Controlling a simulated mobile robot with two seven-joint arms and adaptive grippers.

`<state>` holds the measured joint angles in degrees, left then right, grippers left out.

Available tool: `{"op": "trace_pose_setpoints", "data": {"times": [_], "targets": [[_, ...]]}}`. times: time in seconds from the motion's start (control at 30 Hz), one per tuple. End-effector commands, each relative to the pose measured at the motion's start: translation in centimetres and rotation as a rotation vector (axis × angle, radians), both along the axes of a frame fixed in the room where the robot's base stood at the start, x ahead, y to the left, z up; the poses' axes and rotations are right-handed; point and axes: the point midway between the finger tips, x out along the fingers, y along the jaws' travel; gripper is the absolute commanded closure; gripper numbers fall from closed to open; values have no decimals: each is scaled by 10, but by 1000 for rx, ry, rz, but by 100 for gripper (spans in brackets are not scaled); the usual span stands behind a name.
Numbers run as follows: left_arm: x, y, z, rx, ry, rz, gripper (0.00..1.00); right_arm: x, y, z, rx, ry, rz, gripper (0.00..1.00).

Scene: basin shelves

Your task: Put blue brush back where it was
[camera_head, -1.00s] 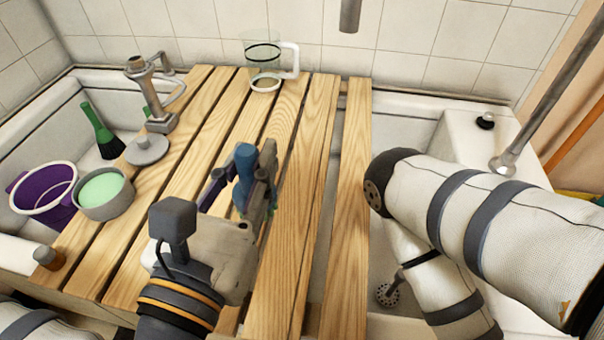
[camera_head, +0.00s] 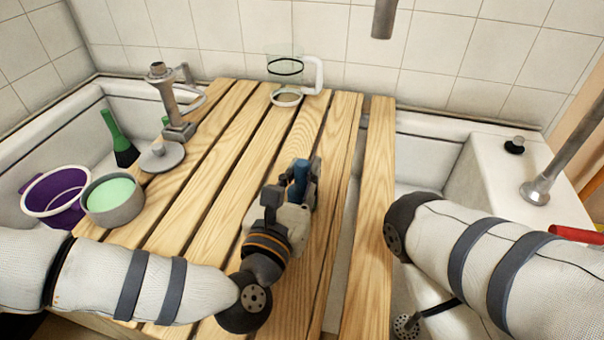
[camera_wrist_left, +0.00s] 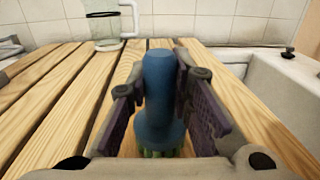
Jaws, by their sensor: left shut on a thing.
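The blue brush (camera_head: 301,176) is upright in my left gripper (camera_head: 297,182), above the wooden slats toward the middle of the board. In the left wrist view the brush (camera_wrist_left: 159,95) stands between the two purple-padded fingers of the gripper (camera_wrist_left: 162,100), with green bristles at its lower end. The left gripper is shut on the brush. I cannot tell whether the bristles touch the wood. My right arm (camera_head: 470,250) shows at the right, but its gripper is out of view.
A glass with a white handle (camera_head: 286,88) stands at the back of the slatted board (camera_head: 340,130). A metal stand (camera_head: 168,110), a bowl with green contents (camera_head: 112,200), a purple bucket (camera_head: 55,195) and a green brush (camera_head: 117,138) are at left.

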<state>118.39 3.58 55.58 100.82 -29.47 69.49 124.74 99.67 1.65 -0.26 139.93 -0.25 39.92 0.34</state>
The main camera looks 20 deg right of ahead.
Motion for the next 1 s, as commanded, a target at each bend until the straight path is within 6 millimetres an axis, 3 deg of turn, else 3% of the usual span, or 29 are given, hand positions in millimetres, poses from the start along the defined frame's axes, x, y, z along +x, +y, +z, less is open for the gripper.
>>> {"op": "trace_pose_setpoints", "data": {"times": [0.23, 0.27, 0.33, 0.7, 1.0], "targets": [[0, 0, -3, 0, 0, 0, 100, -1, 0, -3, 0, 4, 0, 60], [0, 0, -2, 0, -1, 0, 76, -1, 0, -2, 0, 3, 0, 60], [0, 0, -1, 0, -1, 0, 60, -1, 0, -2, 0, 2, 0, 60], [-2, 1, 4, 0, -3, -1, 60, 1, 0, 2, 0, -3, 0, 60], [-56, 45, 2, 0, 4, 0, 60, 2, 0, 8, 0, -10, 0, 60]]}}
